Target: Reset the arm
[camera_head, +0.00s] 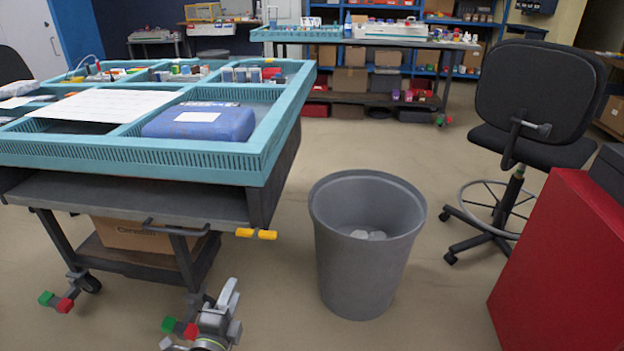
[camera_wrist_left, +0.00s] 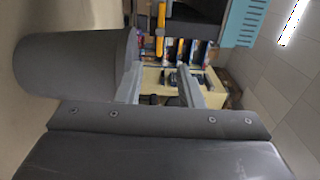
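My left gripper (camera_head: 226,300) shows at the bottom of the head view, low in front of the workbench and left of the grey bin. In the left wrist view its two grey fingers (camera_wrist_left: 163,88) stand apart with nothing held between them. A cream-coloured box-like thing and shelves show beyond the fingers. My right gripper is in neither view.
The workbench (camera_head: 110,188) with a teal divided tray (camera_head: 200,158) stands at left; a blue box (camera_head: 200,122) lies in the tray. A grey bin (camera_head: 362,262) stands mid-floor. A black chair (camera_head: 535,95) and red cabinet (camera_head: 565,270) are at right. Floor between them is clear.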

